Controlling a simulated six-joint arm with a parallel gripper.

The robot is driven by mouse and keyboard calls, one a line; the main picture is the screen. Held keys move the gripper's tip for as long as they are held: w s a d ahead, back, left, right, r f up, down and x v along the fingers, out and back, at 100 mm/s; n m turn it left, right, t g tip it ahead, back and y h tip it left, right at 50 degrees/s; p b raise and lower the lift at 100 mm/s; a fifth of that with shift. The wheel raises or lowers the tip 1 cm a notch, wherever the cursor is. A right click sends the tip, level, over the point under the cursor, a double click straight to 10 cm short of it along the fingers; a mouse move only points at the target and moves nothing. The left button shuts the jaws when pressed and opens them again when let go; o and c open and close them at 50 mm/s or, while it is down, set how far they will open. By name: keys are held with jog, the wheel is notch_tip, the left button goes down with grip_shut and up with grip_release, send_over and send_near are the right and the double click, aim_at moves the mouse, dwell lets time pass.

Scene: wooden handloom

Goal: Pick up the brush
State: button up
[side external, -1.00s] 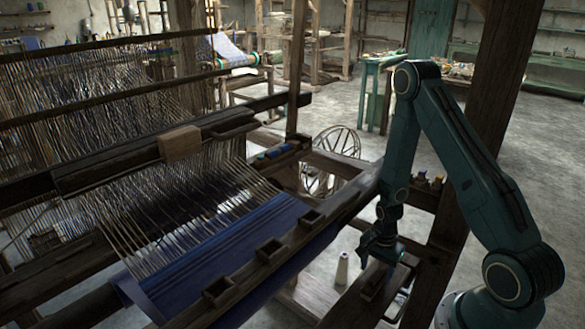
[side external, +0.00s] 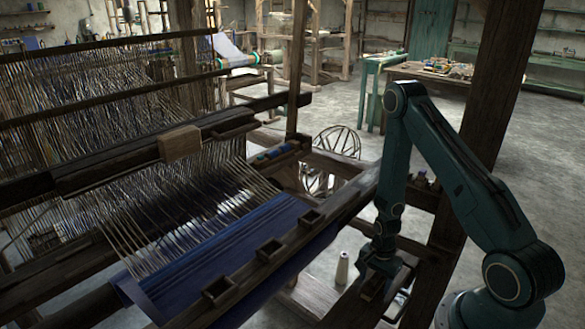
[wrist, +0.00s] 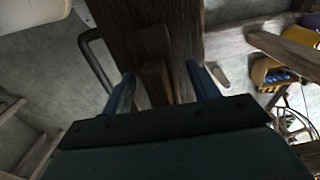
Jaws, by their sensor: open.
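A brown wooden piece that looks like the brush (wrist: 155,78) lies on a dark wooden beam (wrist: 175,25) in the wrist view. It sits between the two blue fingers of my gripper (wrist: 160,75), which are open and stand apart from it on either side. In the side view my gripper (side external: 377,268) points down, low over the beam at the right of the loom. The brush shows only as a small brown block under the gripper there, partly hidden. I cannot see its bristles clearly.
A pale thread cone (side external: 342,268) stands left of the gripper. The loom's front beam (side external: 290,245) and blue cloth (side external: 215,250) lie further left. An upright wooden post (side external: 450,190) rises close behind my arm. A spoked wheel (side external: 338,142) is behind.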

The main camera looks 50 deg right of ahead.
aim_at(377, 274)
jog(key=c, duration=1.1)
jog(key=shift+r, duration=0.2)
notch_tip(377, 274, up, 20)
jog(key=shift+f, duration=0.15)
dwell(0.4)
dwell(0.5)
jog(key=shift+o, duration=0.9)
jog(key=shift+c, duration=0.2)
